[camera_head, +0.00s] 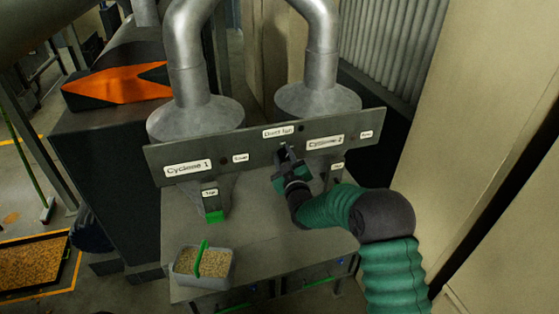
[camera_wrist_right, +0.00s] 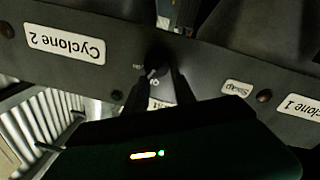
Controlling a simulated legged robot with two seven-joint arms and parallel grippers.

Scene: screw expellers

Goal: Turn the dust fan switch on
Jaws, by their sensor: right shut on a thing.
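The grey panel (camera_head: 222,158) carries a white label reading Dust fan (camera_head: 278,131) at its top middle. My right gripper (camera_head: 287,153) reaches the panel just below that label. In the right wrist view, upside down, its two dark fingers (camera_wrist_right: 160,86) are shut on the small dust fan switch (camera_wrist_right: 153,72), which sits on a dark round base. Small white lettering shows beside the switch. The fingers hide part of it, and I cannot tell which setting it points to. My left gripper is not in view.
The Cyclone 1 label (camera_head: 188,168) and Cyclone 2 label (camera_head: 325,142) flank the switch, with other small knobs along the panel. Metal ducts (camera_head: 187,85) rise behind it. A bin of grain with a green scoop (camera_head: 203,268) stands on the grey table at front left.

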